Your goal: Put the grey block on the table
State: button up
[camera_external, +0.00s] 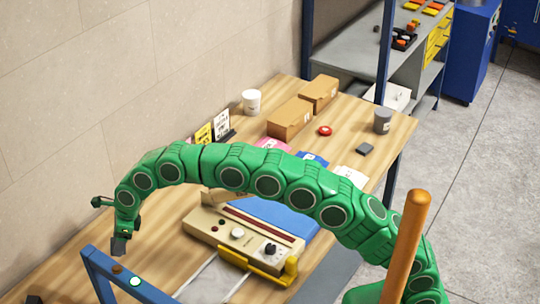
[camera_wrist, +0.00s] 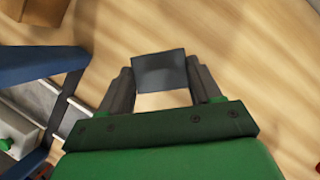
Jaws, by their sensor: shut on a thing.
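My gripper (camera_external: 121,236) is at the left of the external view, at the end of my green arm, which bends down over the wooden table (camera_external: 62,262). It is shut on a grey block (camera_wrist: 160,70), which sits between the two dark fingers in the wrist view. The block also shows as a small dark grey shape (camera_external: 118,246) at the gripper's tip. Bare wooden tabletop (camera_wrist: 235,50) shows beyond the block in the wrist view. I cannot tell whether the block touches the table. Another small grey block (camera_external: 365,149) lies at the table's right.
A blue frame (camera_external: 103,277) stands close to my gripper. A beige machine (camera_external: 245,236) with knobs sits on the table's near side. Cardboard boxes (camera_external: 290,118), a white cup (camera_external: 251,102), a grey cup (camera_external: 382,121) and a red round thing (camera_external: 325,130) stand farther back. The wall borders the left.

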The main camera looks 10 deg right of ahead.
jog(key=shift+w+a+f, duration=0.25)
jog(key=shift+a+f, duration=0.05)
jog(key=shift+a, duration=0.4)
send_over(99, 270)
jog(key=d, duration=0.2)
jog(key=shift+f, duration=2.65)
jog(key=shift+a, duration=0.1)
jog(key=shift+a+f, duration=0.2)
jog(key=shift+f, duration=1.6)
jog(key=shift+f, duration=0.1)
jog(key=o, duration=1.4)
jog(key=shift+c, duration=0.2)
